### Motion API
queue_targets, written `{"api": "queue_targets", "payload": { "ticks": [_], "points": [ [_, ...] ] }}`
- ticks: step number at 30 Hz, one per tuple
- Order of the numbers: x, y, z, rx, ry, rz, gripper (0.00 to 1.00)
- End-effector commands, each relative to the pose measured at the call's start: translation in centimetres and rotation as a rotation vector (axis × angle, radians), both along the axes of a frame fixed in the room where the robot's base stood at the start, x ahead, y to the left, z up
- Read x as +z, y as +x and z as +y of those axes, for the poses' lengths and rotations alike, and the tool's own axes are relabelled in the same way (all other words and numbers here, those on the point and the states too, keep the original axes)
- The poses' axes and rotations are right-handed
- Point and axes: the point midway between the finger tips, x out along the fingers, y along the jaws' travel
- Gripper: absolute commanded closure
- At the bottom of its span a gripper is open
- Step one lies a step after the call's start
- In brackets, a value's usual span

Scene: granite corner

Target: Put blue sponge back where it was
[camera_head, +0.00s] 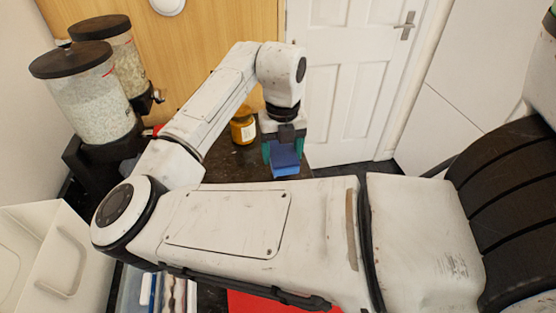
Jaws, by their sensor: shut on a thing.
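The blue sponge (285,161) is between the green-tipped fingers of my gripper (283,154), beyond my forearm. My gripper points down and is shut on the sponge. The sponge is over or near the dark countertop (226,166); I cannot tell whether it touches it. My own arm crosses the middle of the view and hides much of the counter.
A jar (243,127) with a yellow-brown lid stands just left of my gripper. Two dispensers (95,105) with dark lids stand at the left. A white bin (45,255), a red item (262,302) and a tray (140,290) are nearer. A white door (345,75) is behind.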

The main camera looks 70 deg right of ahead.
Motion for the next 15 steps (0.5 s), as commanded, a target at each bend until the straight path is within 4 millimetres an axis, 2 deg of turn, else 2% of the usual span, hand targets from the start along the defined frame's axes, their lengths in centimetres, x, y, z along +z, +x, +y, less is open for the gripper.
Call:
{"api": "queue_targets", "payload": {
  "ticks": [8, 15],
  "points": [
    [-1.6, 1.1, -0.6, 0.001, 0.0, 0.001, 0.64],
    [-4.6, 1.2, -0.7, 0.0, -0.001, 0.0, 0.64]
  ]
}}
